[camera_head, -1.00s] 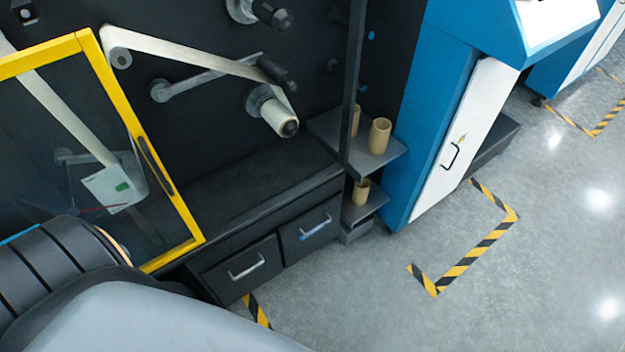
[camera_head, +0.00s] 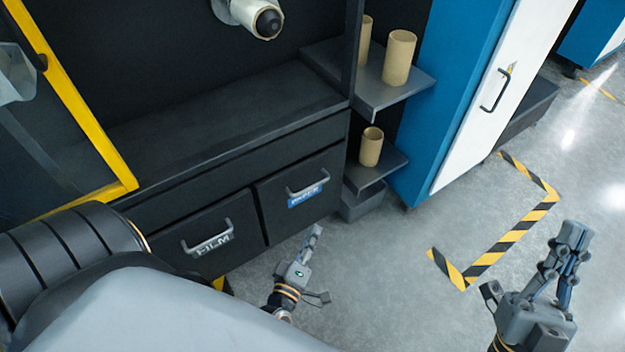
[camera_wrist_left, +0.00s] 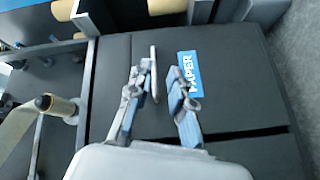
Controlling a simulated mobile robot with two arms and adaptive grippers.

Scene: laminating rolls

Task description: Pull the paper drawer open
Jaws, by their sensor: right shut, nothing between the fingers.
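The paper drawer (camera_head: 325,205) is the right one of two dark drawers low in the black machine. It looks flush with the front. It has a grey bar handle (camera_head: 308,186) and a blue label. In the left wrist view its handle (camera_wrist_left: 154,72) shows between my finger directions, nearer the left finger, beside the blue PAPER label (camera_wrist_left: 189,75). My left gripper (camera_head: 314,236) is open in front of and below this drawer, with no clear contact with the handle. My right gripper (camera_head: 572,234) is shut and empty over the floor at the right.
The FILM drawer (camera_head: 190,262) sits to the left. Shelves (camera_head: 375,98) with cardboard tubes (camera_head: 398,58) stand right of the drawers. A blue and white cabinet (camera_head: 470,130) is further right. Floor (camera_head: 390,300) in front is clear, with striped tape (camera_head: 510,240).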

